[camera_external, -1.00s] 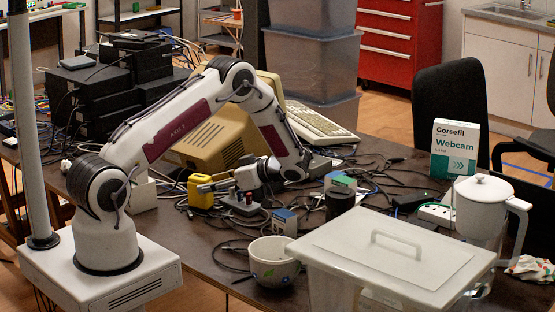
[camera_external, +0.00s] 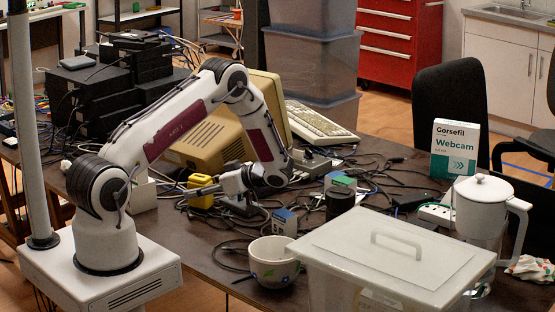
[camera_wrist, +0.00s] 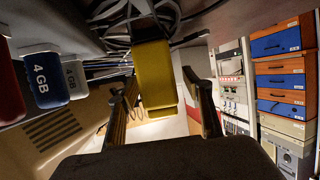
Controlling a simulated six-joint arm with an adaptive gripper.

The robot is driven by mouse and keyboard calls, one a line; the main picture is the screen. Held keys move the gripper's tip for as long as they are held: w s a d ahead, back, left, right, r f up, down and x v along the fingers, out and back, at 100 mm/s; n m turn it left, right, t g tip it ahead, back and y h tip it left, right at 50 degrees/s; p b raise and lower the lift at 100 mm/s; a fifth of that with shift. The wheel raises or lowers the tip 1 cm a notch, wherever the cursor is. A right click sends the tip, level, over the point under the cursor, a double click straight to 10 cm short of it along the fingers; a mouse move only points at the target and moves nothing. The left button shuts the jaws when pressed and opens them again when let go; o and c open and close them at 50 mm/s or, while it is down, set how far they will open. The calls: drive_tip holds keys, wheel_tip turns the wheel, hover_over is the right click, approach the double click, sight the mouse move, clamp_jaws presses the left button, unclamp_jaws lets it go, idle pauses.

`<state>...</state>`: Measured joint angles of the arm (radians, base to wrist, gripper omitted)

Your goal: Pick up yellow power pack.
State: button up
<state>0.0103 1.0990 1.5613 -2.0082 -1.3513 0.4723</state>
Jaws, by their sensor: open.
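In the wrist view, the yellow power pack (camera_wrist: 155,72) sits between the two dark fingers of my open gripper (camera_wrist: 160,88). Gaps show on both sides in that view. I cannot tell whether either finger touches it.
Cables surround the pack.

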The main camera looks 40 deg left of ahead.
idle(0.4)
clamp_jaws()
drive_tip(key=shift+r, duration=0.2)
drive_tip(key=shift+r, duration=4.9)
